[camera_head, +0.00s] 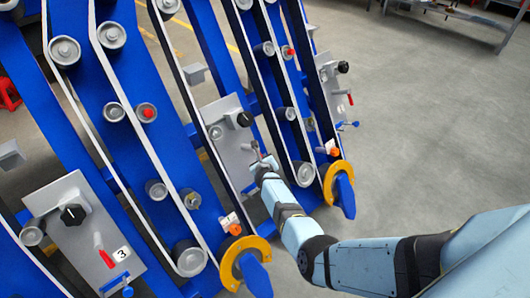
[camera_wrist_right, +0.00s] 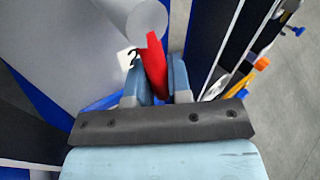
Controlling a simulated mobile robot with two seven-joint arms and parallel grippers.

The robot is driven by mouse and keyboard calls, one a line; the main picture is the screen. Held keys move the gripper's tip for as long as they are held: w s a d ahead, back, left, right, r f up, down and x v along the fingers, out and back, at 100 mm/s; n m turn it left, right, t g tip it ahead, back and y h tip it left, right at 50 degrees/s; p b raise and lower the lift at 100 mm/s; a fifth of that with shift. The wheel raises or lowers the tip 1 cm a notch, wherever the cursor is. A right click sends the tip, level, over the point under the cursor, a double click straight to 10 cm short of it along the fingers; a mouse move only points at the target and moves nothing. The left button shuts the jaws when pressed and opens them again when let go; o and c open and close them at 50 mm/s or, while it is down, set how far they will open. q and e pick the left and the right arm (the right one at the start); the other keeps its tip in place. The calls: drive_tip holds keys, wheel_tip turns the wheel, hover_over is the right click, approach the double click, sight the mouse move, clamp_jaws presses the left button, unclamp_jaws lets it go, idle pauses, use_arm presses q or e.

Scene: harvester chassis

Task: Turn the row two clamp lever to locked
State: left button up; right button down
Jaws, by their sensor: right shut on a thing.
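The red row two clamp lever (camera_wrist_right: 154,60) stands between the two fingers of my right gripper (camera_wrist_right: 160,85) in the right wrist view, leaning slightly left at its top. The fingers are shut on it. A white label with a 2 (camera_wrist_right: 127,58) is just left of the lever. My left gripper is in neither view.
The middle panel carries a black knob (camera_head: 244,119). The panel marked 3 (camera_head: 70,220) has its own red lever (camera_head: 106,258), and the right panel has another (camera_head: 350,99). Blue beams with belts and rollers flank the panels. Open floor (camera_head: 430,130) lies to the right.

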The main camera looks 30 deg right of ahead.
use_arm(q)
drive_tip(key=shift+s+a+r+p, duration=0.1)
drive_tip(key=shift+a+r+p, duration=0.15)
drive_tip(key=shift+p, duration=0.6)
use_arm(e)
drive_tip(key=shift+a+r+m+g, duration=0.2)
drive_tip(key=shift+a+m+g, duration=0.25)
drive_tip(key=shift+m, duration=0.45)
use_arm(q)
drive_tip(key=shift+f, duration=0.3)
use_arm(e)
drive_tip(key=shift+f, duration=0.1)
drive_tip(key=c, duration=1.2)
unclamp_jaws()
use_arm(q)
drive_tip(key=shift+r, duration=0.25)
use_arm(e)
drive_tip(key=shift+o, duration=0.7)
drive_tip(key=shift+s+f, duration=0.1)
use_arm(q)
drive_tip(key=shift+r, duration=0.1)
use_arm(e)
drive_tip(key=shift+a, duration=0.1)
